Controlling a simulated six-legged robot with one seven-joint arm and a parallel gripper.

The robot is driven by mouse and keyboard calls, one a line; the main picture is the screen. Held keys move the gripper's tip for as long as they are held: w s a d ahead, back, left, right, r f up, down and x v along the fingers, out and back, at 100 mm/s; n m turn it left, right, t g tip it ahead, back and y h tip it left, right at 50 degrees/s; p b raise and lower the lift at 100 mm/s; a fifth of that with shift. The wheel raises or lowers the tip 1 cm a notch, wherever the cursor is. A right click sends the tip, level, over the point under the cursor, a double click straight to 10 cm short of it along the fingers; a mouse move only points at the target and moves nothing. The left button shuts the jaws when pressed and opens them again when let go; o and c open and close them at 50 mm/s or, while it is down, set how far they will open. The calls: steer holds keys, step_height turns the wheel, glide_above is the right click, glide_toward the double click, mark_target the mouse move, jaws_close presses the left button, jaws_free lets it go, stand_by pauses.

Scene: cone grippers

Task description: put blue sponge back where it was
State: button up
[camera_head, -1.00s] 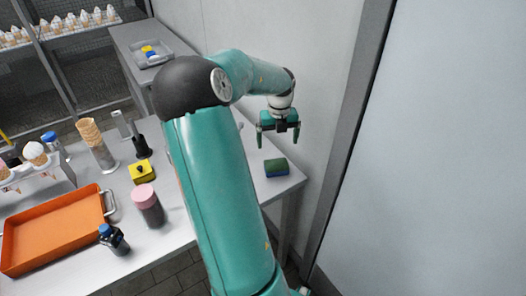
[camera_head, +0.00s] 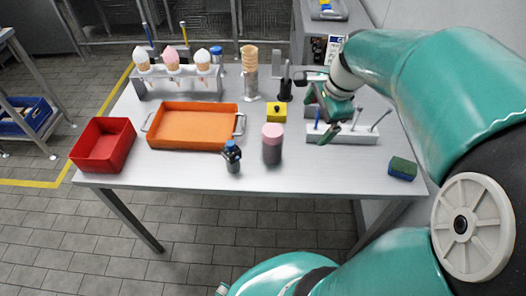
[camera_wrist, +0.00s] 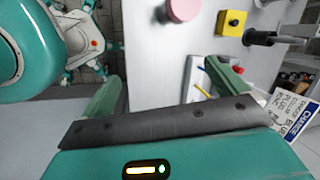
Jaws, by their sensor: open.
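The blue sponge (camera_head: 402,169), with a green top layer, lies on the right front corner of the metal table (camera_head: 200,178) in the head view. My gripper (camera_head: 328,112) is open and empty above the right part of the table, left of the sponge and apart from it. In the wrist view the two fingers of my gripper (camera_wrist: 163,72) stand wide apart with nothing held between them. The sponge does not show in the wrist view.
A white rack (camera_head: 343,138) with upright tools stands below my gripper. A yellow box (camera_head: 277,112), pink-lidded jar (camera_head: 272,149), dark bottle (camera_head: 232,158), orange tray (camera_head: 193,145), red bin (camera_head: 103,153) and cone stand (camera_head: 180,90) occupy the table. A wall borders the right side.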

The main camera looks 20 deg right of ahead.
steer(key=s+a+r+n+t, duration=0.1)
steer(key=s+a+n, duration=0.3)
steer(key=a+n, duration=0.5)
steer(key=s+a+r+n+t+h, duration=0.1)
steer(key=s+a+r+n, duration=0.2)
steer(key=a+n, duration=0.6)
steer(key=shift+s+n, duration=0.4)
steer(key=shift+n, duration=0.6)
